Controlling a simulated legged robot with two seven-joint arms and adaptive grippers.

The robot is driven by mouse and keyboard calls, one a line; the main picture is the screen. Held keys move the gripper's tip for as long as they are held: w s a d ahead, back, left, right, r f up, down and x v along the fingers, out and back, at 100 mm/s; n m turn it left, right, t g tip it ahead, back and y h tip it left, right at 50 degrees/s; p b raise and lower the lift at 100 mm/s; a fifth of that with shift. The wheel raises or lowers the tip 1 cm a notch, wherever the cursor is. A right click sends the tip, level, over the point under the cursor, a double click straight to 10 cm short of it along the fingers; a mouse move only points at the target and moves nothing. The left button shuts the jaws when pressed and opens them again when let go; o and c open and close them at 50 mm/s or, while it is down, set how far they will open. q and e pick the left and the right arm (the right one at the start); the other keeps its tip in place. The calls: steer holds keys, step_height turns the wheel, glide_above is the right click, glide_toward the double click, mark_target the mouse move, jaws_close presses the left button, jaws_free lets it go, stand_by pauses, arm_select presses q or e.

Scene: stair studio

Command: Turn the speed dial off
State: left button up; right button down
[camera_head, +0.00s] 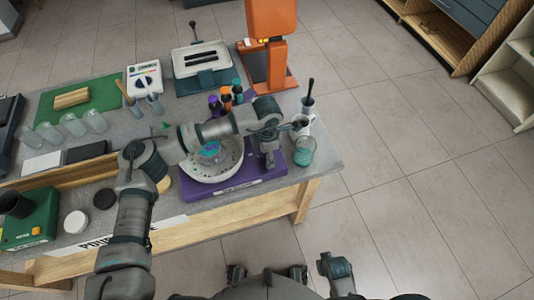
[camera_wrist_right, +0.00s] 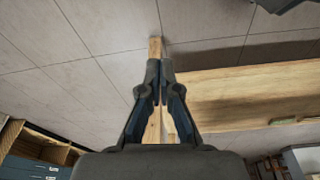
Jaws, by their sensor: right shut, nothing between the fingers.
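A purple machine (camera_head: 235,192) with a white round bowl (camera_head: 212,178) on top stands near the table's front edge. My left arm reaches in from the left over the bowl. My left gripper (camera_head: 267,156) points down over the right end of the purple machine. Its fingers are too small to tell open from shut. I cannot make out the speed dial; the arm and gripper cover part of the machine. My right gripper (camera_wrist_right: 160,72) is shut and empty in the right wrist view, with a wooden post behind its tips.
A glass jar (camera_head: 305,150) and dark-handled cups stand close to the right of my left gripper. Several small bottles (camera_head: 226,100) stand behind the arm. An orange stand (camera_head: 268,60) is at the back. Floor on the right is clear.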

arm_select(q)
jaws_close()
arm_select(e)
steer(key=shift+s, duration=0.1)
arm_select(q)
steer(key=shift+n, duration=0.3)
steer(key=shift+n+p, duration=0.3)
steer(key=shift+n, duration=0.2)
steer(key=shift+r+n, duration=0.1)
steer(key=shift+n, duration=0.3)
steer(key=n+p, duration=0.2)
steer(key=n, duration=0.4)
steer(key=n+p, duration=0.2)
steer(key=n, duration=0.4)
steer(key=shift+n+p, duration=0.8)
steer(key=shift+n, duration=1.1)
arm_select(e)
steer(key=s+f, duration=0.3)
steer(key=f, duration=0.4)
steer(key=s+d+f, duration=0.1)
steer(key=s+f, duration=0.3)
steer(key=f, duration=0.3)
steer(key=shift+g, duration=0.3)
steer(key=shift+f, duration=0.1)
